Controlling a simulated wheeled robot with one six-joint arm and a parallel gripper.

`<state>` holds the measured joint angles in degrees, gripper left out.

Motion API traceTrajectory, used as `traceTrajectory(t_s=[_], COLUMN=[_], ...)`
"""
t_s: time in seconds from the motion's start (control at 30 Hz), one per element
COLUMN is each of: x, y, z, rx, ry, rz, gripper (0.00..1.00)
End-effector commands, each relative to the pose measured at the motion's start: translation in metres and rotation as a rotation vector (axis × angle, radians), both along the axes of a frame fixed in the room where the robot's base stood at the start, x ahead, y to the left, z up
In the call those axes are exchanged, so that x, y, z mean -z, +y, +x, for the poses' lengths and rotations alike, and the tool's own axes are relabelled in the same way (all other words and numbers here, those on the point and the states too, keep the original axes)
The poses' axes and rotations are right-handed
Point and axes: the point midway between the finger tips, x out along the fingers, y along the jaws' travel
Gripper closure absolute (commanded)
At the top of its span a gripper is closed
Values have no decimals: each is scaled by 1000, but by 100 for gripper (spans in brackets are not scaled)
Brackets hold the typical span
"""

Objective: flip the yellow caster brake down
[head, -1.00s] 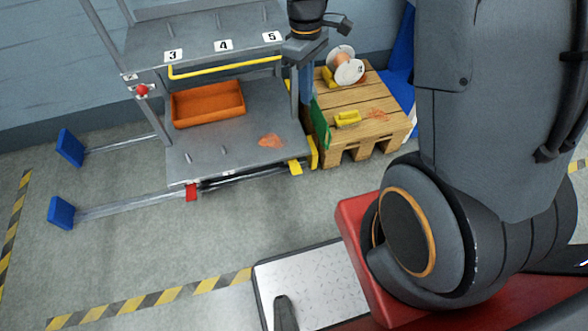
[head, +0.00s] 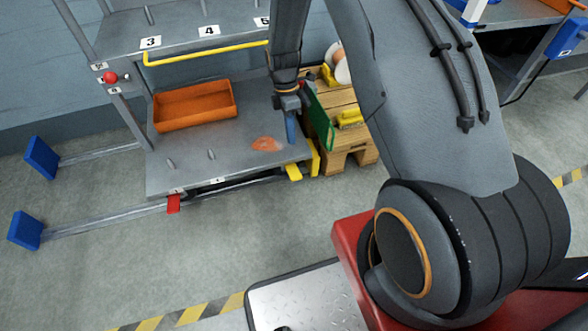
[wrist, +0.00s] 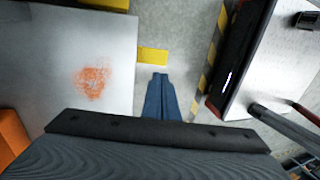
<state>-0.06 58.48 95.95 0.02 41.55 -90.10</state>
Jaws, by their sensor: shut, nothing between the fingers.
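The yellow caster brake (head: 293,172) is a small flat tab at the front right corner of the grey rack's lower shelf (head: 190,172). It also shows in the wrist view (wrist: 153,55), sticking out from the shelf edge. My gripper (head: 291,141) points down with blue fingers shut and empty. In the head view its tips appear just above the brake, over the shelf corner. In the wrist view the fingertips (wrist: 160,76) are just below the brake in the picture, with a small gap. I cannot tell their exact height above it.
A red tab (head: 173,204) sits at the shelf's front left. An orange bin (head: 195,105) and an orange stain (head: 266,144) are on the shelf. A green panel (head: 319,120) and a wooden pallet (head: 350,155) stand right of the brake. Floor in front is clear.

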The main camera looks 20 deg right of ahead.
Motion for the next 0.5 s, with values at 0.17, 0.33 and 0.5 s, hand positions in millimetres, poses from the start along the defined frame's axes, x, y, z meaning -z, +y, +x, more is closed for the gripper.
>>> traceTrajectory(t_s=[0.17, 0.33, 0.5], x=[1, 15, 45], y=[0, 0, 0], z=[-1, -5, -14], rx=[1, 2, 2], ry=[0, 3, 5], rz=[0, -1, -1], gripper=[100, 100, 100])
